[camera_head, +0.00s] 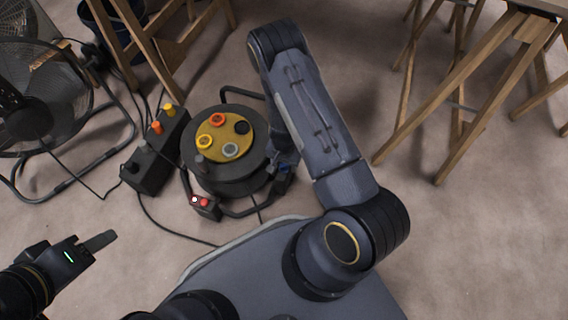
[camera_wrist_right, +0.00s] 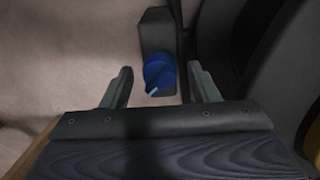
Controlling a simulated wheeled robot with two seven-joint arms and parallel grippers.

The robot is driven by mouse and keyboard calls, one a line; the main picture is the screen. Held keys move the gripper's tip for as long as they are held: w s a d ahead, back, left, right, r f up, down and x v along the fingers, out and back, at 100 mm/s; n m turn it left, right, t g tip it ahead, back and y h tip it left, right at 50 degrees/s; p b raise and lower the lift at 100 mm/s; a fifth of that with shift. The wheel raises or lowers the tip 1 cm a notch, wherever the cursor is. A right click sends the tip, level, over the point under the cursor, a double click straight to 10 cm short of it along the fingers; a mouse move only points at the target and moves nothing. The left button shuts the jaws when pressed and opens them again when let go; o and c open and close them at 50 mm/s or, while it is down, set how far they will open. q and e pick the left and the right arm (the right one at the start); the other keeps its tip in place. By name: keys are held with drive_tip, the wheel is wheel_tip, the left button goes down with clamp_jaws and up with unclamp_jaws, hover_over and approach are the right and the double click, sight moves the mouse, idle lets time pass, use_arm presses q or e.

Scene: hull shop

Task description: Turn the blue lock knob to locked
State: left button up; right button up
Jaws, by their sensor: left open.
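The blue lock knob (camera_wrist_right: 158,74) is on a dark block (camera_wrist_right: 156,30) in the right wrist view, its pale pointer mark aimed down and slightly left. My right gripper (camera_wrist_right: 162,80) is open, with one finger on each side of the knob and visible gaps on both sides. In the head view, a dark cable reel (camera_head: 222,180) stands on the floor, and my right arm hides most of its right side, where the right gripper works. My left gripper (camera_head: 106,243) is open and empty above the floor at the lower left, far from the reel.
Left of the reel lies a black box (camera_head: 153,160) with orange and yellow tops. A small box with red buttons (camera_head: 207,207) hangs at the reel's front. A fan (camera_head: 40,95) stands at far left, wooden trestles (camera_head: 490,95) at upper right. Cables cross the floor.

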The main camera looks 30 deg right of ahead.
drive_tip(key=c, duration=0.9)
drive_tip(key=shift+m, duration=0.3)
drive_tip(key=m+p, duration=0.1)
drive_tip(key=m, duration=0.2)
drive_tip(key=shift+r+m, duration=0.1)
drive_tip(key=shift+m, duration=0.2)
drive_tip(key=m+p, duration=0.1)
drive_tip(key=m, duration=0.3)
drive_tip(key=shift+m+p, duration=0.3)
drive_tip(key=shift+p, duration=0.1)
drive_tip(key=m+p, duration=0.1)
drive_tip(key=m, duration=0.3)
drive_tip(key=shift+m+p, duration=0.75)
drive_tip(key=shift+m, duration=1.75)
